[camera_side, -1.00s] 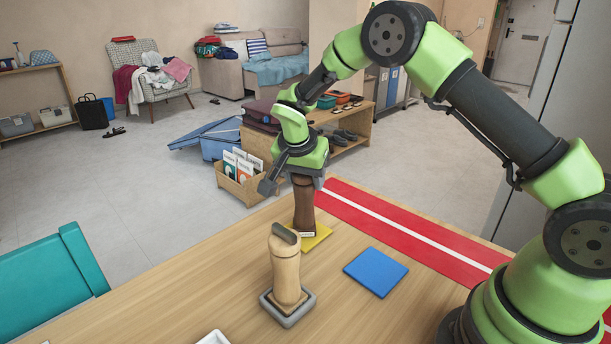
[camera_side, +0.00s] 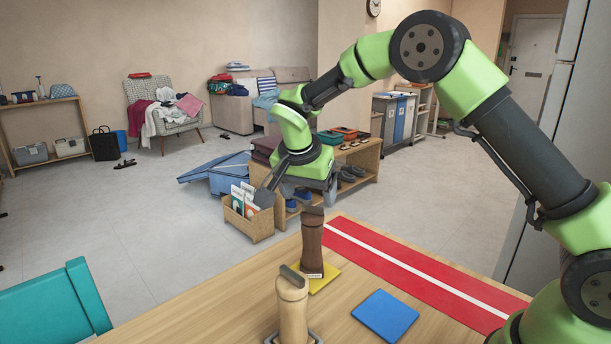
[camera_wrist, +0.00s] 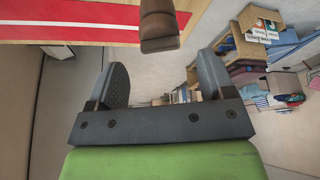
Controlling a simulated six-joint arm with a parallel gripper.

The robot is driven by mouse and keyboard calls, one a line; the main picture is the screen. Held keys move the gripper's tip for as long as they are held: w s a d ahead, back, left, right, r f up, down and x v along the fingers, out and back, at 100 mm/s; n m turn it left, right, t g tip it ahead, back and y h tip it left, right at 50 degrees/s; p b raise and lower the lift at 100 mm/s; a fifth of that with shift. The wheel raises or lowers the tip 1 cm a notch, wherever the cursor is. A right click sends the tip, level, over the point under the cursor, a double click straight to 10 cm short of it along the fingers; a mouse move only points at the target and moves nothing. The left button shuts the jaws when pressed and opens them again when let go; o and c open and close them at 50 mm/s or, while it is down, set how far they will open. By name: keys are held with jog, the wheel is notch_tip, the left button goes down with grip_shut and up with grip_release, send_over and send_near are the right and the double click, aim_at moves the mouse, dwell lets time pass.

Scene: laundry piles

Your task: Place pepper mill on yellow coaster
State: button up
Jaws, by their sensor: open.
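The dark brown pepper mill (camera_side: 312,243) stands upright on the yellow coaster (camera_side: 329,279) in the side view. A small pale label shows near its foot. My gripper (camera_side: 297,193) is open and empty above the mill, apart from it. In the wrist view, the brown mill (camera_wrist: 160,24) shows at the top, beyond the gap between the open fingers of my gripper (camera_wrist: 164,75). The coaster is not seen in the wrist view.
A light wooden object with a dark top (camera_side: 292,308) stands in front of the mill. A blue coaster (camera_side: 386,315) lies to the right. A red runner with a white stripe (camera_side: 425,268) runs along the table's far side. A teal chair (camera_side: 52,305) stands at left.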

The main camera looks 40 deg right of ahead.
jog(key=s+a+r+n+t+y, duration=0.2)
jog(key=s+a+r+n+y, duration=0.15)
jog(key=s+r, duration=0.9)
jog(key=s+a+n+t+y, duration=0.1)
jog(key=s+n, duration=0.5)
jog(key=s, duration=0.7)
jog(key=shift+a+t+y, duration=0.2)
jog(key=shift+t+y, duration=0.55)
jog(key=shift+t, duration=0.45)
